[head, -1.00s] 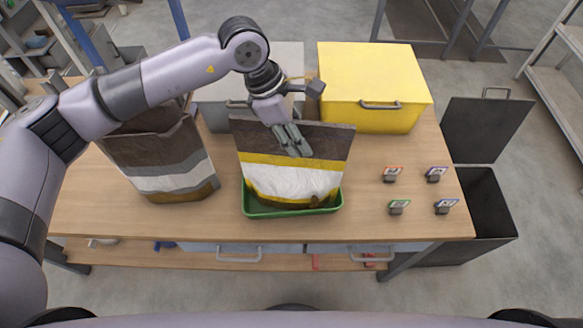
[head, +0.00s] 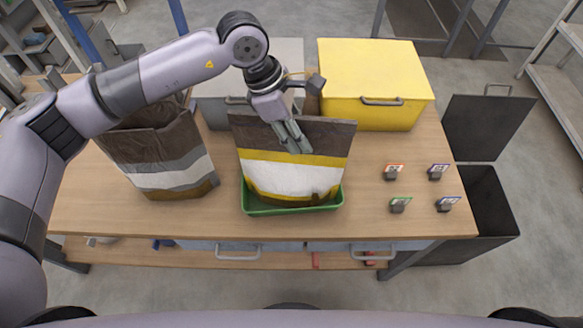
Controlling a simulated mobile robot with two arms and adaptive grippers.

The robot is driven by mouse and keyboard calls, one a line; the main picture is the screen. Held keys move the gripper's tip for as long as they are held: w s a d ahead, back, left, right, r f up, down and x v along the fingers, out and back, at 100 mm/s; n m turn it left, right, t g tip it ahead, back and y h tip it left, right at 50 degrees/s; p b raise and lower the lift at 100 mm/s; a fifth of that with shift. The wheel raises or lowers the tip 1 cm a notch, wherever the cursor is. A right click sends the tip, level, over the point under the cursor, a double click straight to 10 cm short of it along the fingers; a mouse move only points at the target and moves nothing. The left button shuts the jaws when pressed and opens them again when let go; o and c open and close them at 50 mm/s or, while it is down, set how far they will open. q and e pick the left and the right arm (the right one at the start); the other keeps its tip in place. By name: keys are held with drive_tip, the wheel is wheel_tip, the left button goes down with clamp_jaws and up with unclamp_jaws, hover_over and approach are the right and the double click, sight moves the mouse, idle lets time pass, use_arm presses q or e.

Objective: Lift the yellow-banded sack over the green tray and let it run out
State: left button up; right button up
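The yellow-banded sack (head: 290,180) is brown at the top, with a yellow band and a white band below. It hangs upright at the table's middle, with its lower edge over the green tray (head: 294,211), inside the tray's outline. I cannot tell whether it touches the tray floor. My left gripper (head: 297,145) reaches down from the upper left and is shut on the sack's upper part; its fingers lie across the brown front. The sack hides most of the tray's inside, and no pellets show. My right gripper is not in view.
A grey-and-white banded sack (head: 163,160) stands at the left. A yellow box (head: 372,80) and a grey box (head: 213,105) stand behind. Several small tag holders (head: 398,205) sit at the right. A dark open bin (head: 488,215) stands beyond the table's right edge.

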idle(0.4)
use_arm(q)
clamp_jaws()
idle(0.8)
